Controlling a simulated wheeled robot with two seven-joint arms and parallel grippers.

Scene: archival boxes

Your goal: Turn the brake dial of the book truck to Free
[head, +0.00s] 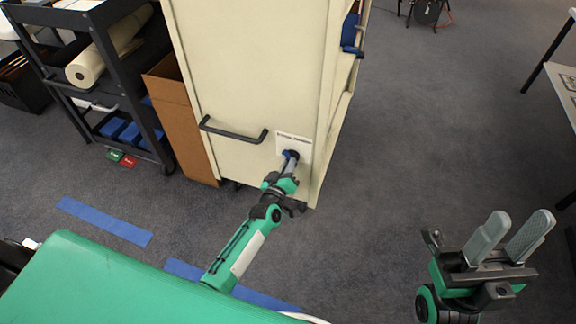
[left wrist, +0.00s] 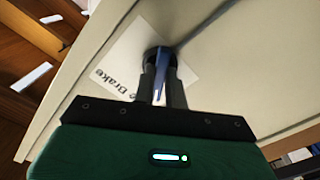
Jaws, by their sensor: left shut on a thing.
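The cream book truck (head: 240,80) stands upright in the middle of the head view. A white label plate (head: 303,142) is on its end panel, low on the right; in the left wrist view the label (left wrist: 125,60) reads "Brake" in part. The dark brake dial (left wrist: 152,54) with a blue part sits at the plate. My left gripper (head: 290,158) reaches the dial and is shut on it; its fingers (left wrist: 162,85) hide much of the dial. The dial's setting is not readable. My right gripper (head: 508,240) is open and empty at the lower right.
A dark handle (head: 233,132) sticks out of the panel, left of the dial. A cardboard box (head: 180,110) and a black cart (head: 85,60) stand to the left. Blue tape strips (head: 105,221) lie on the carpet. The floor right of the truck is clear; a table (head: 562,85) stands far right.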

